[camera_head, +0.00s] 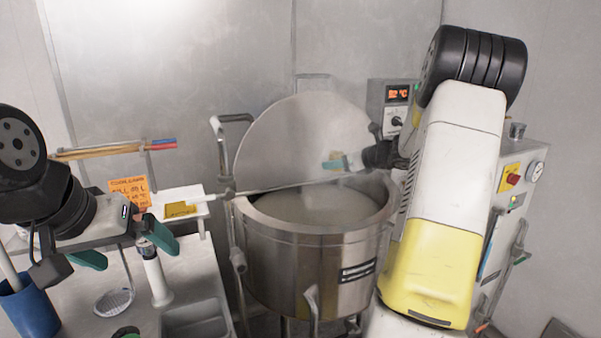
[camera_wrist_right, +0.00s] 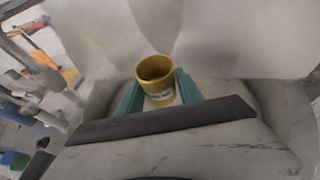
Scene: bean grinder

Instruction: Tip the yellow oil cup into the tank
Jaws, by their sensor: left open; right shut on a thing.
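The yellow oil cup (camera_wrist_right: 163,98) sits between the teal fingers of my right gripper (camera_wrist_right: 158,98), its open mouth showing in the wrist view. In the head view the right gripper (camera_head: 347,164) is above the back of the tank's opening, in front of the raised lid, and the cup is small and blurred there. The steel tank (camera_head: 290,258) stands open with a pale, greyish interior. My left gripper (camera_head: 123,248) is open and empty over the counter, left of the tank.
The round lid (camera_head: 290,140) is tilted up behind the tank. A white shelf (camera_head: 195,194) holds a flat yellow piece. The counter (camera_head: 195,275) has a sink, a strainer (camera_head: 113,302) and a blue container (camera_head: 30,310). A control box (camera_head: 390,100) is behind the tank.

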